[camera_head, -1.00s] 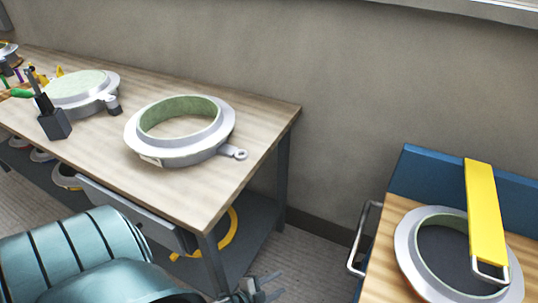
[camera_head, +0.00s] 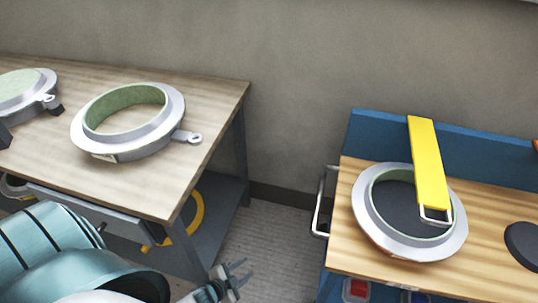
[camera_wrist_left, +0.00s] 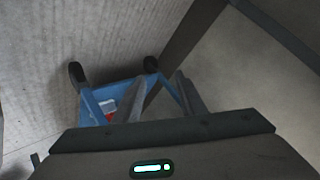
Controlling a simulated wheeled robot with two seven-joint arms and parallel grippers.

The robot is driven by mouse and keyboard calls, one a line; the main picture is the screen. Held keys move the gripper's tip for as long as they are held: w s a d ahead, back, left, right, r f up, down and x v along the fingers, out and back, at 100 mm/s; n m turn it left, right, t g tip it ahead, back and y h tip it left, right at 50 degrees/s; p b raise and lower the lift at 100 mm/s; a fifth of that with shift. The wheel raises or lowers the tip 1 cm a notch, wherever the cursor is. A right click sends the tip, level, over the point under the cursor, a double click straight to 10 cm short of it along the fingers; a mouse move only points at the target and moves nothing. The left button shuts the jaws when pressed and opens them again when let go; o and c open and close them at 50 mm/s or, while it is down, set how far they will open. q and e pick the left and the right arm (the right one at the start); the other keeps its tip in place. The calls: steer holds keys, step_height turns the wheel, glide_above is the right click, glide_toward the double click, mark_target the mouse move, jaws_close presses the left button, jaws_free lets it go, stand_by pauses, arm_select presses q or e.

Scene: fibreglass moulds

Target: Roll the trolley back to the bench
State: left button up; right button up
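The blue trolley (camera_head: 460,149) with a wooden top stands at the right in the head view, apart from the wooden bench (camera_head: 206,118) at the left. Its grey push handle (camera_head: 320,205) is on its left side, facing the bench. A grey ring mould (camera_head: 370,222) and a yellow bar lie on its top. My left gripper (camera_head: 240,276) is open and empty, low between bench and trolley, left of and below the handle. In the left wrist view the trolley's blue lower frame (camera_wrist_left: 124,86) and wheels show past the fingers. My right gripper is not in view.
A second ring mould (camera_head: 130,119) lies on the bench, with another mould (camera_head: 25,88) farther left. A yellow ring (camera_head: 193,222) sits on the bench's lower shelf. A dark disc (camera_head: 524,243) lies on the trolley. Clear floor (camera_head: 268,232) separates bench and trolley.

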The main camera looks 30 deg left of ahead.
mark_target(320, 197)
arm_select(q)
steer(key=w+d+r+m+t+h+b, duration=0.25)
steer(key=w+r+m+t+b, duration=0.25)
steer(key=w+r+b, duration=0.55)
steer(key=d+r+m+h+b, duration=0.2)
steer(key=r+m+h+b, duration=0.1)
steer(key=r+m+b, duration=0.1)
steer(key=w+d+r+m+t+h+b, duration=0.1)
steer(key=r+m+h+b, duration=0.2)
steer(key=r, duration=0.4)
steer(key=m+b, duration=0.1)
steer(key=b, duration=0.1)
steer(key=shift+d+b, duration=0.3)
steer(key=shift+d, duration=0.05)
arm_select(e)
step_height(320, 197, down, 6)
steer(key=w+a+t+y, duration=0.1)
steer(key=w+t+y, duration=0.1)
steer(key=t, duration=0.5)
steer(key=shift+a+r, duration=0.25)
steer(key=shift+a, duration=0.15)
arm_select(q)
steer(key=shift+w+d+t, duration=0.1)
steer(key=shift+w+t, duration=0.15)
steer(key=shift+t, duration=0.05)
